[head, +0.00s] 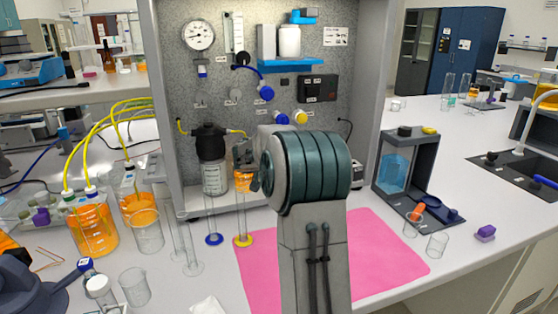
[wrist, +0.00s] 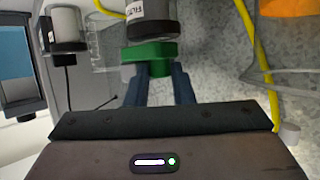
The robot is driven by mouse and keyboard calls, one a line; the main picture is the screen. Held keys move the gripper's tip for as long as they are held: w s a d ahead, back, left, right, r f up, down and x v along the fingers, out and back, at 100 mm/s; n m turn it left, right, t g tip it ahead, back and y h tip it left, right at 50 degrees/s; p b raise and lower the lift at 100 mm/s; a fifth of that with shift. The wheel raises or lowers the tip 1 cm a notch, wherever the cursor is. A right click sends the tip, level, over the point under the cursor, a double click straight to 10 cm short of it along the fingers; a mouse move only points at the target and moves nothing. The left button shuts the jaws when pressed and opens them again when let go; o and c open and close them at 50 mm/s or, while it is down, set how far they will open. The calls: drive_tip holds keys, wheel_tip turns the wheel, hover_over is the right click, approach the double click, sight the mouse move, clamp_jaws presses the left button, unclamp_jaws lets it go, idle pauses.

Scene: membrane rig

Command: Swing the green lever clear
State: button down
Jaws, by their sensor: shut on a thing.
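The green lever (wrist: 148,53) is in the upper middle of the wrist view, just beside a labelled grey cylinder (wrist: 150,14). My gripper (wrist: 157,72) has its two blue-grey fingers at the lever, and it is shut on the lever. In the head view my own arm covers the lever and most of the gripper, so I cannot see the grip there.
A black-capped bottle (head: 211,160) stands by the grey rig panel (head: 225,95). Tall glass cylinders (head: 187,240) and orange-filled beakers (head: 92,225) stand left. A pink mat (head: 385,255) lies in front. A yellow tube (wrist: 250,60) runs near the gripper.

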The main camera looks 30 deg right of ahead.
drive_tip(key=shift+s+f+n+t+b, duration=0.2)
drive_tip(key=shift+n+t+b, duration=0.1)
drive_tip(key=shift+b, duration=0.6)
drive_tip(key=shift+s+r+t+b, duration=0.1)
drive_tip(key=shift+r+t+b, duration=0.05)
drive_tip(key=shift+t+b, duration=0.2)
drive_tip(key=c, duration=1.5)
unclamp_jaws()
drive_tip(key=shift+r, duration=0.1)
